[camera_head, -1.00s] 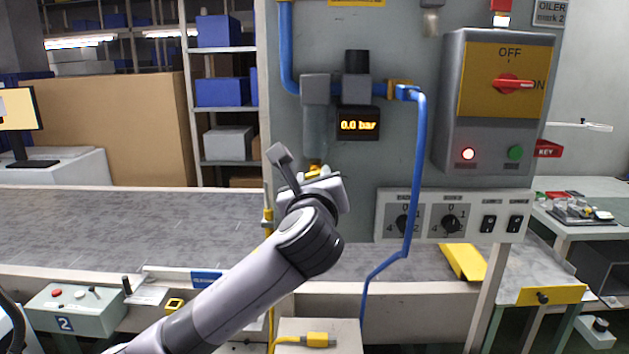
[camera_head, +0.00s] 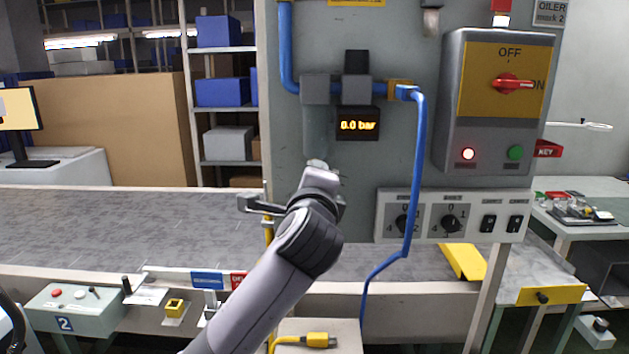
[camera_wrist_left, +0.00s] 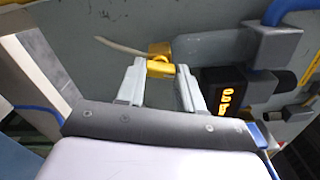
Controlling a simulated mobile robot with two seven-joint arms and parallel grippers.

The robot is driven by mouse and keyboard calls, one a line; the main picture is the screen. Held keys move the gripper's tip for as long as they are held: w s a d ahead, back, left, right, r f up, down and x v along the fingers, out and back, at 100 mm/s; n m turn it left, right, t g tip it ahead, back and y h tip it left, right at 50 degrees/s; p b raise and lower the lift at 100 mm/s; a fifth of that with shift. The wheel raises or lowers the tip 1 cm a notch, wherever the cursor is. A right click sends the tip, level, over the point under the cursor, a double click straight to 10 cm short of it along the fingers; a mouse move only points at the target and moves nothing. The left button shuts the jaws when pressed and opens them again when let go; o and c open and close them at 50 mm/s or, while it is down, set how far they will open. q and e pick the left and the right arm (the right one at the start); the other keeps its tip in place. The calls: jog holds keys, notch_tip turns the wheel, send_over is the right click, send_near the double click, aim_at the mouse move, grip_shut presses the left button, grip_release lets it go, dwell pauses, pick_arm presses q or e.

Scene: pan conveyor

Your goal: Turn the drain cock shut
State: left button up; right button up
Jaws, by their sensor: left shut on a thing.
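The drain cock (camera_wrist_left: 160,49) is a small yellow fitting at the lower end of the grey filter bowl (camera_wrist_left: 203,48) on the panel. Its yellow handle (camera_wrist_left: 160,68) lies crosswise between the fingertips of my left gripper (camera_wrist_left: 163,72), which is shut on it. In the head view my left gripper (camera_head: 319,166) is just under the filter bowl (camera_head: 316,130) and hides the cock. A pale thin tube leads off from the cock in the wrist view. My right gripper is not in view.
A blue hose (camera_head: 418,150) runs down to the right. A grey switch box (camera_head: 497,100) with a red rotary handle is further right. The conveyor belt (camera_head: 120,230) passes below.

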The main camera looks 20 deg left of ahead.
pick_arm(q)
jog(key=shift+n, duration=1.7)
jog(key=shift+f, duration=0.1)
jog(key=o, duration=1)
jog(key=shift+o, duration=0.2)
jog(key=b+v, duration=0.1)
jog(key=v, duration=0.6)
jog(key=shift+s, duration=0.1)
